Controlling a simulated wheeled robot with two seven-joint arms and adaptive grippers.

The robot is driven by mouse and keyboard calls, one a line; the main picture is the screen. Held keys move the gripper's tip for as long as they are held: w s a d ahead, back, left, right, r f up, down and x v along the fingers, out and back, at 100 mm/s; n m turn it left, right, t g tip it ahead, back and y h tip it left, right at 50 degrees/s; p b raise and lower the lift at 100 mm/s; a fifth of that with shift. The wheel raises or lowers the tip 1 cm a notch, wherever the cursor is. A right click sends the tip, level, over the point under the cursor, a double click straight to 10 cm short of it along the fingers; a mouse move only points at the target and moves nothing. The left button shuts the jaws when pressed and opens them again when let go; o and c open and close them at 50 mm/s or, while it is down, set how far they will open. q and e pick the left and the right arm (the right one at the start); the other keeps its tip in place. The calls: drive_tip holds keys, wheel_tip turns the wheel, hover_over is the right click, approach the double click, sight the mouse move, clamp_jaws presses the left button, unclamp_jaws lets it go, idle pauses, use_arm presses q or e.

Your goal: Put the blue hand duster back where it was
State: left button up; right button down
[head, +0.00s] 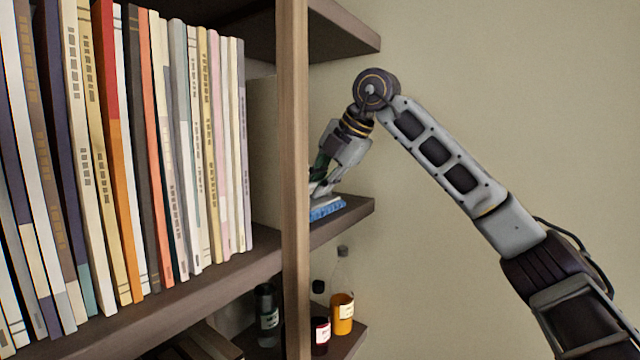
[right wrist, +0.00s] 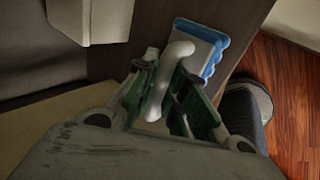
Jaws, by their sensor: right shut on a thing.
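The blue hand duster (head: 328,210) is on the middle shelf just right of the wooden upright, close to the shelf's outer end. In the right wrist view it shows a blue edge (right wrist: 216,47) and a pale grey handle (right wrist: 178,52). My right gripper (head: 318,188) reaches down to it from above. Its fingers (right wrist: 167,95) are shut around the handle in the right wrist view. The duster's head appears to rest on the shelf board, though I cannot tell whether it touches. The upright hides part of the gripper and duster in the head view. My left gripper is not in view.
A wooden upright (head: 294,120) stands directly left of the gripper. A row of books (head: 150,150) fills the shelf left of it. An upper shelf (head: 345,25) overhangs. Bottles, one orange (head: 342,312), stand on the shelf below. The wall side to the right is open.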

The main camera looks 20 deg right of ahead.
drive_tip(key=shift+f, duration=0.15)
drive_tip(key=c, duration=1.5)
unclamp_jaws()
drive_tip(key=shift+r, duration=0.2)
drive_tip(key=shift+s+d+r, duration=0.25)
drive_tip(key=shift+s+r, duration=0.05)
drive_tip(key=shift+r, duration=0.25)
drive_tip(key=b+v, duration=0.1)
drive_tip(key=v, duration=0.9)
drive_tip(key=shift+s+d+r+b, duration=0.1)
drive_tip(key=shift+s+r+b, duration=0.15)
drive_tip(key=shift+b, duration=0.1)
drive_tip(key=shift+f, duration=0.1)
